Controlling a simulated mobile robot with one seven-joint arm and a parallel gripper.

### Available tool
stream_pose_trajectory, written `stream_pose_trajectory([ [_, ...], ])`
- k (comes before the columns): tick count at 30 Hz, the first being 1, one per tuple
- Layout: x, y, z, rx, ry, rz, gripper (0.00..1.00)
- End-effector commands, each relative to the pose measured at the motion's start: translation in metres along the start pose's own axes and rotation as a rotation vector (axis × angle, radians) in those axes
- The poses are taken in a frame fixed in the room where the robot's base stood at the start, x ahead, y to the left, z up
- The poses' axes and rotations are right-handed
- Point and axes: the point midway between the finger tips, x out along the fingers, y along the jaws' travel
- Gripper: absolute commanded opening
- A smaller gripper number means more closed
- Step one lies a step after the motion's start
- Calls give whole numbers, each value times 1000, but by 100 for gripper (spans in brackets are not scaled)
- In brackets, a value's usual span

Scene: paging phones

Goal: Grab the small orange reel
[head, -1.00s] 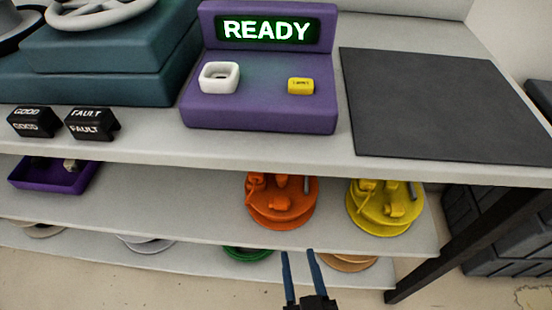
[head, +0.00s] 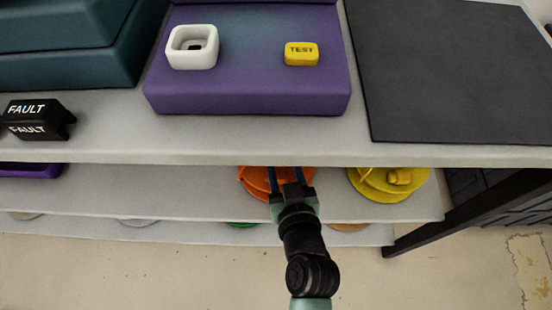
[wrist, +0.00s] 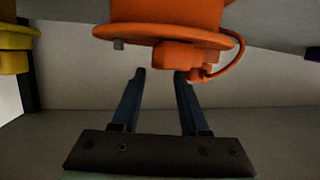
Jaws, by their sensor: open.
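The orange reel (head: 254,184) sits on the middle shelf, partly hidden by the upper shelf edge and my gripper. In the wrist view the orange reel (wrist: 165,14) fills the top centre, with a boxy orange plug and a curved cord on its near side. My gripper (head: 285,174) is at the reel in the head view. In the wrist view my gripper (wrist: 160,76) is open, its two blue fingers pointing towards the reel. The right fingertip is close to the plug; I cannot tell whether they touch. Nothing is seen held between the fingers.
A yellow reel (head: 388,185) stands right of the orange one on the same shelf. The upper shelf (head: 230,143) overhangs the reach. It carries a purple tester (head: 250,92) and a dark mat (head: 450,75). A purple tray (head: 30,170) is at the left.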

Motion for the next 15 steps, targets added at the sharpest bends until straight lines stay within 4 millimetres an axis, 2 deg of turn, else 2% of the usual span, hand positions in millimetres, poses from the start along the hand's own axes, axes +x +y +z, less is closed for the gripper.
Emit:
stream_pose_trajectory([
  [5, 12, 0, 1, 1, 2, 0, 44],
  [12, 46, -1, 2, 1, 2, 0, 44],
  [15, 52, -1, 1, 1, 1, 1, 44],
])
